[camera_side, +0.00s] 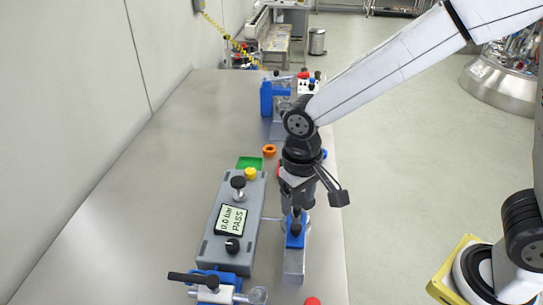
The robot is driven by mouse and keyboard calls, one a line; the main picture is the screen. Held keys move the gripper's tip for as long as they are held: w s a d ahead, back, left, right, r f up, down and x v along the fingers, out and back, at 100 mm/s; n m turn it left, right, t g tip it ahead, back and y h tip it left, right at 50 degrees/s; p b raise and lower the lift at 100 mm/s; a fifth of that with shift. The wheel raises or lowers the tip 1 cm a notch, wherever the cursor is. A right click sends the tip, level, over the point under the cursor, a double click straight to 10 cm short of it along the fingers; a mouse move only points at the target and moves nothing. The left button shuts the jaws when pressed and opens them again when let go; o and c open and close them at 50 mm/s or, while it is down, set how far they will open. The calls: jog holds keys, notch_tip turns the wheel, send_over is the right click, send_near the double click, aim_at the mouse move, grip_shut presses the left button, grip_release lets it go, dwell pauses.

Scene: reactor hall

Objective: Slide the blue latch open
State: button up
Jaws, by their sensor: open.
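A blue sliding piece with a black knob, which looks like the blue latch (294,241), sits on a narrow grey block (293,268) near the table's right edge. My gripper (298,208) points down directly over the latch's far end, with its fingertips at or close to the black knob. It is open. Whether the fingers touch the knob cannot be told from this view, and the gripper hides the far part of the block.
Left of the latch stands a grey test box (211,250) reading "0.0 bar PASS". A blue-based valve with a black handle (195,279) is in front. The table's left side is clear.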

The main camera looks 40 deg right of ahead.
aim_at(296, 227)
jog(key=shift+f, duration=3.85)
grip_shut()
